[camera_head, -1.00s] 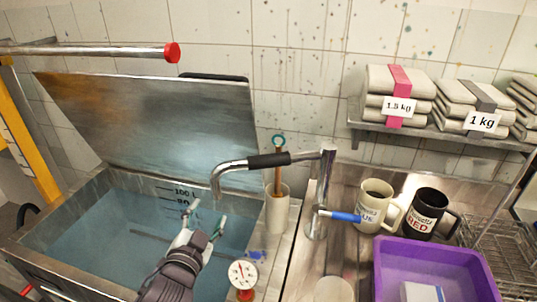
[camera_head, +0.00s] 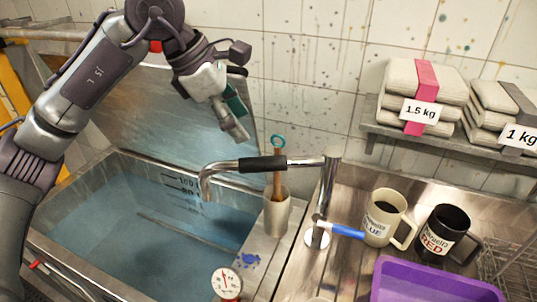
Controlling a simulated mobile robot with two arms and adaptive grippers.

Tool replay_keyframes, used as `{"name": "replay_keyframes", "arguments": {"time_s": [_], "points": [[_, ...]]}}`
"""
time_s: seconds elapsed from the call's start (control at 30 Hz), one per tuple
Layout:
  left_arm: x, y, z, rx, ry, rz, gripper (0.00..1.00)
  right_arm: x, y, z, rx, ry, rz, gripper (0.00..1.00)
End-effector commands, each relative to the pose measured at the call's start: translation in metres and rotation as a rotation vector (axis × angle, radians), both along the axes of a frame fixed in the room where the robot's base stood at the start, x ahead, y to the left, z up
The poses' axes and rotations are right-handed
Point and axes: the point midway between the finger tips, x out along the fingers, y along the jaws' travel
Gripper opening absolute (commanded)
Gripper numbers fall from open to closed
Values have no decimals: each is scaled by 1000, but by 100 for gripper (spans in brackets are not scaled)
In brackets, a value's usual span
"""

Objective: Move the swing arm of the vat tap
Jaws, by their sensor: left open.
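The vat tap's swing arm (camera_head: 225,168) is a chrome tube with a black sleeve (camera_head: 262,163). It reaches left from its upright post (camera_head: 325,200), and its spout bends down over the right side of the vat. A blue-handled lever (camera_head: 347,231) sticks out low on the post. The vat (camera_head: 120,160) holds blue liquid, and its metal lid stands raised behind. My left gripper (camera_head: 236,118) is open and empty, above and apart from the swing arm, in front of the tiled wall. My right gripper is not in view.
A holder (camera_head: 277,214) with a wooden-handled tool stands under the black sleeve. A dial gauge (camera_head: 227,283) is at the front. A cream mug (camera_head: 381,222), a black mug (camera_head: 437,238) and a purple tub (camera_head: 430,282) stand right. Fabric bundles (camera_head: 440,80) lie on a shelf.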

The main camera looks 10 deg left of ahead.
Motion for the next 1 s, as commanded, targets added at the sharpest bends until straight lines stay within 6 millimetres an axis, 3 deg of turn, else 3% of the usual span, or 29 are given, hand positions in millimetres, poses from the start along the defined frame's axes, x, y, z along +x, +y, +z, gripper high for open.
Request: {"name": "replay_keyframes", "arguments": {"time_s": [0.1,0.27,0.7,1.0], "points": [[2,15,4,59,-11,28,60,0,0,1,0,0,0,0],[7,11,-11,65,-6,28,60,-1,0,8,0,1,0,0],[31,-19,-90,60,-5,25,60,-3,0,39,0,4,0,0],[39,-28,-118,60,-10,25,60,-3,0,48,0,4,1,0]]}}
